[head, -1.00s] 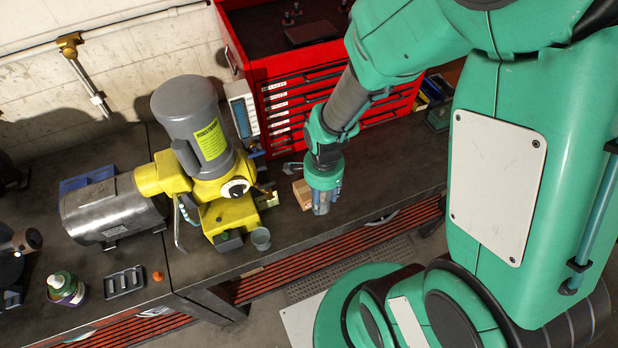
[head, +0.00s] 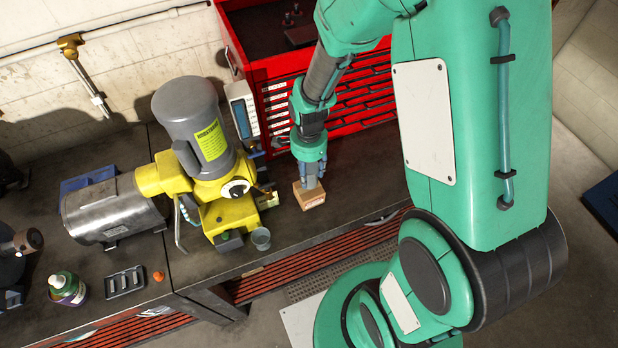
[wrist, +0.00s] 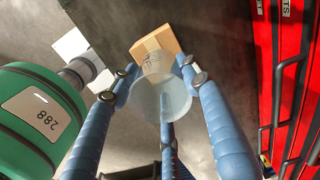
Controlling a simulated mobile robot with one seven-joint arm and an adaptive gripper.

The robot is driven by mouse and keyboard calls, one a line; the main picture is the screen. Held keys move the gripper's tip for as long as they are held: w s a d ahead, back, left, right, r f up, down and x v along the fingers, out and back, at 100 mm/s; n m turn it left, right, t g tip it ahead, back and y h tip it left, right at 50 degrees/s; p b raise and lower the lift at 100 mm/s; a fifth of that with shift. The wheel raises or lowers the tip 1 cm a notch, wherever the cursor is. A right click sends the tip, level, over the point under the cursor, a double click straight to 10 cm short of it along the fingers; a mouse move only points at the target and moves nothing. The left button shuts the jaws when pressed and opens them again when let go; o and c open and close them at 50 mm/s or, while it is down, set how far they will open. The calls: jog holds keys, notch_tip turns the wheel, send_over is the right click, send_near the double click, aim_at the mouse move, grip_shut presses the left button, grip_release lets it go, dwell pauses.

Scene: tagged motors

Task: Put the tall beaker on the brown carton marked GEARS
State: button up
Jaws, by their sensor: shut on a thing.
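The tall beaker (wrist: 160,98) is clear and translucent, held among the blue fingers of my gripper (wrist: 158,82) in the wrist view. In the head view my gripper (head: 310,174) points down over the carton, and its fingers hide most of the beaker. The small brown carton (head: 310,198) stands on the bench right of the yellow machine; its marking is too small to read. In the wrist view the carton (wrist: 158,38) shows just beyond the beaker, partly covered by it. I cannot tell whether the beaker touches the carton's top.
A second, shorter clear beaker (head: 261,238) stands near the bench edge by the yellow and grey machine (head: 205,150). The red tool chest (head: 340,95) is behind my gripper. A green cylinder tagged 288 (wrist: 40,118) is at left in the wrist view. Bench right of the carton looks clear.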

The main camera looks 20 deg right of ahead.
aim_at(309, 179)
jog(key=shift+f, duration=0.1)
jog(key=shift+f, duration=1.65)
jog(key=shift+f, duration=0.15)
jog(key=o, duration=1.1)
jog(key=shift+o, duration=0.2)
jog(key=shift+r, duration=0.2)
notch_tip(309, 179, up, 12)
